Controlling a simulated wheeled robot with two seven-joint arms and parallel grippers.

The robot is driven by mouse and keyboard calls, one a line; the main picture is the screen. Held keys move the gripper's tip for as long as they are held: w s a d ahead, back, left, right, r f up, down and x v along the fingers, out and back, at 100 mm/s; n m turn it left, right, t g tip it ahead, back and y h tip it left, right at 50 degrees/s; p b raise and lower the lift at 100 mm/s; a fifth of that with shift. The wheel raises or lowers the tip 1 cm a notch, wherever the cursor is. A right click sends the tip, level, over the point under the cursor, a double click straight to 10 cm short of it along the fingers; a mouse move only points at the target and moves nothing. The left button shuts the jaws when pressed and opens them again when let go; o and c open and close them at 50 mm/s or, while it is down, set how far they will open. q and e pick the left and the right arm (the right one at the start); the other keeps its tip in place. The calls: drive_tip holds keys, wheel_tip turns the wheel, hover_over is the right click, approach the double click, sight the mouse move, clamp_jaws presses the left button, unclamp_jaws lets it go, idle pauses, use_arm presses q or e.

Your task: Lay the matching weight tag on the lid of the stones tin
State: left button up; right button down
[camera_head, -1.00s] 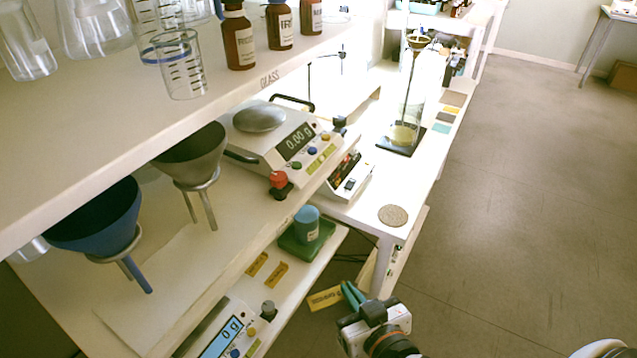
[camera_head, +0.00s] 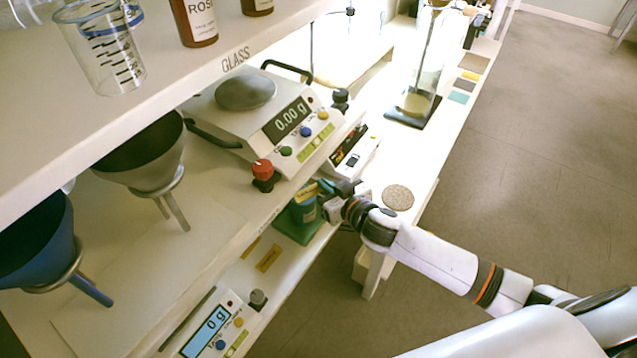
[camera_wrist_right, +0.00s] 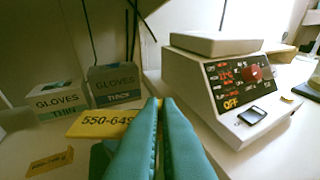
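The stones tin appears to be the small blue tin (camera_head: 303,214) on a green base on the lower shelf; its label is too small to read. My right gripper (camera_head: 327,187) reaches over it from the right. The teal fingers (camera_wrist_right: 160,103) are closed together on a yellow tag (camera_wrist_right: 98,123), which sticks out to the left and reads "550-649", its end hidden. In the head view the tag (camera_head: 306,192) is over the tin's top; I cannot tell whether it touches the lid. The tin is mostly hidden behind the fingers in the wrist view. My left gripper is not in view.
Other yellow tags (camera_head: 268,258) lie on the lower shelf, left of the green base (camera_head: 297,232). A scale (camera_head: 212,328) stands nearer. Glove boxes (camera_wrist_right: 113,83) and a red-display device (camera_wrist_right: 228,85) stand beyond the fingers.

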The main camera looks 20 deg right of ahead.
drive_tip(key=w, duration=0.1)
drive_tip(key=w+a, duration=0.1)
drive_tip(key=w, duration=0.1)
drive_tip(key=shift+w, duration=0.15)
drive_tip(key=shift+f, duration=1.75)
drive_tip(key=shift+f, duration=0.2)
drive_tip(key=c, duration=1.6)
unclamp_jaws()
drive_tip(key=shift+r, duration=0.1)
drive_tip(key=shift+c, duration=0.2)
